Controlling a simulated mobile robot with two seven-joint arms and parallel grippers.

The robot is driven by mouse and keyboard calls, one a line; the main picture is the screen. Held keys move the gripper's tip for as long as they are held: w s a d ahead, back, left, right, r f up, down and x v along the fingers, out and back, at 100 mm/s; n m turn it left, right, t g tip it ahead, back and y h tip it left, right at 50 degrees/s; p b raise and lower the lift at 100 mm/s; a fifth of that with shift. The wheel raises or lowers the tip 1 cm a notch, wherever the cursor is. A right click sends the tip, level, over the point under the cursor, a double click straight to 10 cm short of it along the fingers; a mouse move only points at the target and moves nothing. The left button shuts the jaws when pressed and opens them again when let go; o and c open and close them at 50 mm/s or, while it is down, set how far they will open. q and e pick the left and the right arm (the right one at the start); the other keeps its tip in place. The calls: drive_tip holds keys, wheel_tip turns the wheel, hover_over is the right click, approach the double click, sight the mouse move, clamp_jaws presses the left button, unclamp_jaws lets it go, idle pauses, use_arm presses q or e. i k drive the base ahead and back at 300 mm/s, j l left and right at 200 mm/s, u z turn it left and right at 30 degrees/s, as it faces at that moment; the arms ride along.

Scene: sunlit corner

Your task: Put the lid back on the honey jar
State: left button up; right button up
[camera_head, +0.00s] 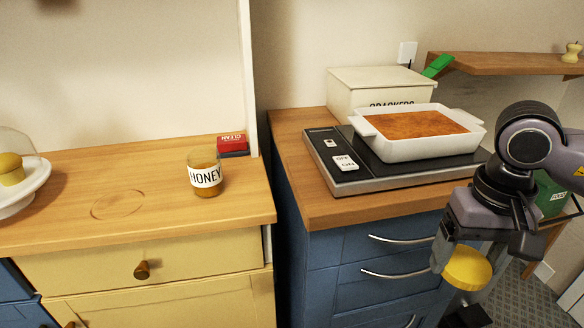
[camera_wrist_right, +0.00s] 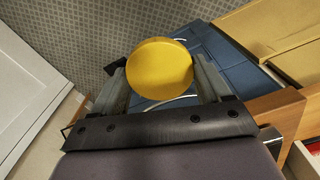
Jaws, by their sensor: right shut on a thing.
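The honey jar (camera_head: 205,175) stands upright and open on the wooden top of the yellow cabinet, its HONEY label facing me. My right gripper (camera_head: 458,262) is at the right of the head view, in front of the blue cabinet and below its countertop. It is shut on a round yellow lid (camera_head: 467,268). In the right wrist view the lid (camera_wrist_right: 160,68) sits between the two fingers (camera_wrist_right: 163,80), its flat round face toward the camera. The jar is well to the left of the lid. My left gripper is not in view.
A hotplate (camera_head: 350,180) with a white baking dish (camera_head: 420,148) stands on the blue cabinet, a crackers box (camera_head: 350,90) behind. A red box (camera_head: 232,144) is just behind the jar. A glass-domed stand (camera_head: 30,190) is far left.

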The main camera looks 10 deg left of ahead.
sight(203, 164)
drive_tip(key=j, duration=1.3)
